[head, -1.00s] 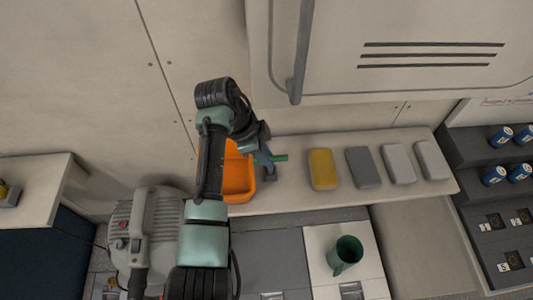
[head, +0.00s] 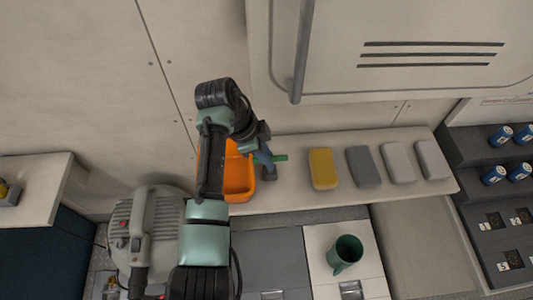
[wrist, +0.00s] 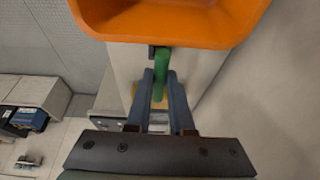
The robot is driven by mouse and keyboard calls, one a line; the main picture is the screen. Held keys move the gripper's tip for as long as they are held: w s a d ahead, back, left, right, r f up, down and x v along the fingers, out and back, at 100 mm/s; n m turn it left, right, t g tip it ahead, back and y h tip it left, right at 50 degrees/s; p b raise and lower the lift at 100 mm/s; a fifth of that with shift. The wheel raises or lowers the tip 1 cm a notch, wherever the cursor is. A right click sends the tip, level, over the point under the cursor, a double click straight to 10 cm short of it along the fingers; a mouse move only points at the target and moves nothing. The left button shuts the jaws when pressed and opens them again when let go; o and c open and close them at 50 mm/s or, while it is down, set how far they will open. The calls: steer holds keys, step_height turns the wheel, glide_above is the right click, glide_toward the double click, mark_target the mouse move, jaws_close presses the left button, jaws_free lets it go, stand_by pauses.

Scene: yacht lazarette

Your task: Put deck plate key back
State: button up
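The deck plate key, taken to be the green bar (head: 281,158), sticks out to the right of my gripper (head: 267,164) in the head view. In the wrist view the green bar (wrist: 161,66) lies between the two blue fingertips of my gripper (wrist: 160,78) and appears to fill the gap, so the gripper looks shut on it. The orange bin (head: 240,182) stands just left of the gripper on the light shelf, partly hidden by my arm. Its orange rim (wrist: 170,38) is directly above the fingertips in the wrist view. The rest of the key is hidden.
A yellow block (head: 323,169) and several grey blocks lie in a row along the shelf (head: 300,200) to the right. A green mug (head: 345,254) stands lower down. A cabinet with a bar handle (head: 300,55) overhangs behind.

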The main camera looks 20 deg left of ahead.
steer(key=o, duration=0.5)
steer(key=shift+r, duration=0.1)
steer(key=v, duration=1.3)
